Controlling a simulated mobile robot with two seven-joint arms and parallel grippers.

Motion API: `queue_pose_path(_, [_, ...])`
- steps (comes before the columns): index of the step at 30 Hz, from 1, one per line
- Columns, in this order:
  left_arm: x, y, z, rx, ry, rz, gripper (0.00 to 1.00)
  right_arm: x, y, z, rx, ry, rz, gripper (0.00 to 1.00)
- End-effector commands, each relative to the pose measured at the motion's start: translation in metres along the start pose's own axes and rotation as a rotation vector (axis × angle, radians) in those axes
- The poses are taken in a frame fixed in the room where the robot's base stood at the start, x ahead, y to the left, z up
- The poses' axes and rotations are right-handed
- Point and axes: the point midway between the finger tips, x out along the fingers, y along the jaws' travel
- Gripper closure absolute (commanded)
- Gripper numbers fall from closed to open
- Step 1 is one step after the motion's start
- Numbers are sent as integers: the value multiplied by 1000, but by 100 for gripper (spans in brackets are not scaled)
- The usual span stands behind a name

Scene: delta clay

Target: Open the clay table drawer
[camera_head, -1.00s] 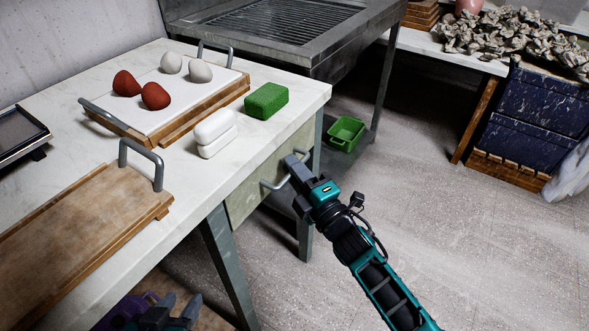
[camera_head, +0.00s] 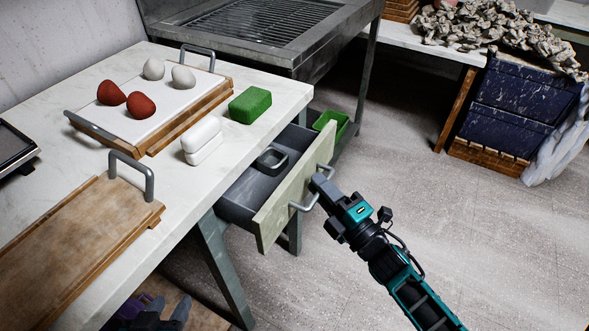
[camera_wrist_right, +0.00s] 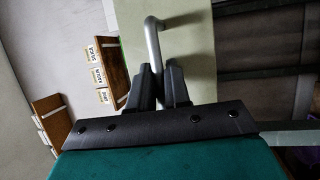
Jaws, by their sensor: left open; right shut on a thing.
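The clay table (camera_head: 75,65) has a drawer with a pale green front (camera_head: 285,205), and the drawer is pulled part way out. Its dark inside (camera_head: 250,192) shows, with a dark loop-shaped object (camera_head: 271,161) in it. My right gripper (camera_head: 318,183) is shut on the drawer's grey bar handle (camera_head: 300,206). In the right wrist view the fingers (camera_wrist_right: 160,88) close around the handle (camera_wrist_right: 153,42) in front of the drawer front (camera_wrist_right: 185,50).
On the table are a wooden board with clay balls (camera_head: 155,105), a white block (camera_head: 202,140), a green block (camera_head: 250,105) and a handled wooden board (camera_head: 75,230). A green bin (camera_head: 335,124) is behind the drawer.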

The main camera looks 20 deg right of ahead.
Motion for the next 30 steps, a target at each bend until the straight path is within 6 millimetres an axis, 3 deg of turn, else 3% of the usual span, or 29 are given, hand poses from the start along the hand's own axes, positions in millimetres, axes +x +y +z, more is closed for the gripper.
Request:
queue_pose_path(6, [-10,0,-13,3,-2,0,57,-57,14,23,-1,0,-5,100])
queue_pose_path(15, [-16,0,-23,2,2,1,57,-117,25,47,-1,1,-4,100])
queue_pose_path(21, [-17,1,-26,-2,3,1,57,-140,30,57,1,0,-1,100])
queue_pose_path(30, [-16,3,-29,-10,8,1,57,-151,32,62,1,1,0,100])
